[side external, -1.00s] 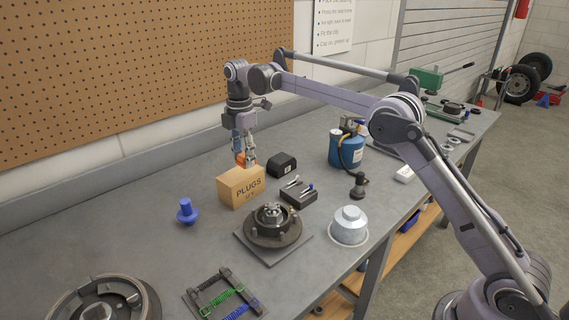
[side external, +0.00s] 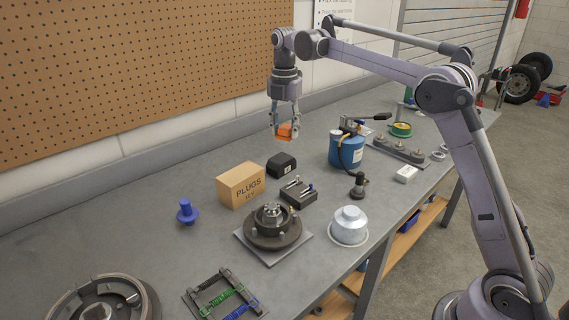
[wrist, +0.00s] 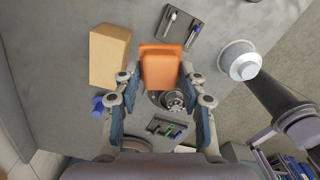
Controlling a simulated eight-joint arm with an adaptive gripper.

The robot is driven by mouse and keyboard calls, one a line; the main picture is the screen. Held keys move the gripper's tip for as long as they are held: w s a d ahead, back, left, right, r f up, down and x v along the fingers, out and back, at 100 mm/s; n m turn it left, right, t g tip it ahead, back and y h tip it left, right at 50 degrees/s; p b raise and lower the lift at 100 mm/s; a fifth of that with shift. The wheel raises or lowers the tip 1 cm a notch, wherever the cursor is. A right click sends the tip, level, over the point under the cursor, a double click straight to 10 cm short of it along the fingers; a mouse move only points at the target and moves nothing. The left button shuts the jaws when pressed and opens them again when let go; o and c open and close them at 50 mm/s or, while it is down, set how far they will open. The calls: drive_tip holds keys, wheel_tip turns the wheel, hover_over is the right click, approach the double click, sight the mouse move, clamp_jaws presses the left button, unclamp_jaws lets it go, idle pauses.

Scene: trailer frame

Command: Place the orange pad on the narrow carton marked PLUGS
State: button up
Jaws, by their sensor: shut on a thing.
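The orange pad (side external: 285,131) is held between the fingers of my gripper (side external: 285,126), raised above the bench. In the wrist view the pad (wrist: 161,66) sits at the fingertips of my gripper (wrist: 160,84), which is shut on it. The tan carton marked PLUGS (side external: 241,186) stands on the bench, lower and to the left of my gripper in the side view. Its top is bare. In the wrist view the carton (wrist: 109,55) is to the left of the pad, apart from it.
A small black box (side external: 281,165) and a dark tray with tools (side external: 298,192) stand right of the carton. A blue knob (side external: 187,212) is to its left. A hub on a plate (side external: 272,228), a metal cap (side external: 349,227) and a blue canister (side external: 346,151) stand nearby.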

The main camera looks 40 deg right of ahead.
drive_tip(key=n, duration=0.4)
drive_tip(key=shift+s, duration=0.1)
hover_over(246, 179)
wheel_tip(246, 179, down, 7)
drive_tip(key=shift+r, duration=0.1)
drive_tip(key=shift+f, duration=2.05)
drive_tip(key=shift+f, duration=0.15)
drive_tip(key=o, duration=1.1)
